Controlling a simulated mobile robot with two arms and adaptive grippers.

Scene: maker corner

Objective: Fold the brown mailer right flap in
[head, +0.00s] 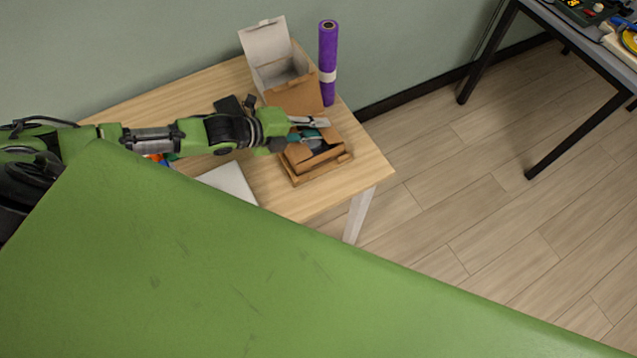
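The brown mailer (318,160) stands near the right end of the wooden table. Its lid (301,96) stands raised at the back. Something grey and teal shows inside, partly covered by my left gripper. The flaps are too small to tell apart clearly, and I cannot tell how the right flap stands. My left gripper (312,123) reaches in from the left, over the mailer between the raised lid and the front part. I cannot tell whether its fingers are apart or touch the cardboard. My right gripper is not in view.
An open white box (270,54) and an upright purple roll (328,58) stand behind the mailer. A flat light-grey item (230,181) lies left of it on the table (366,165). A second table (590,62) is at upper right, with bare floor between.

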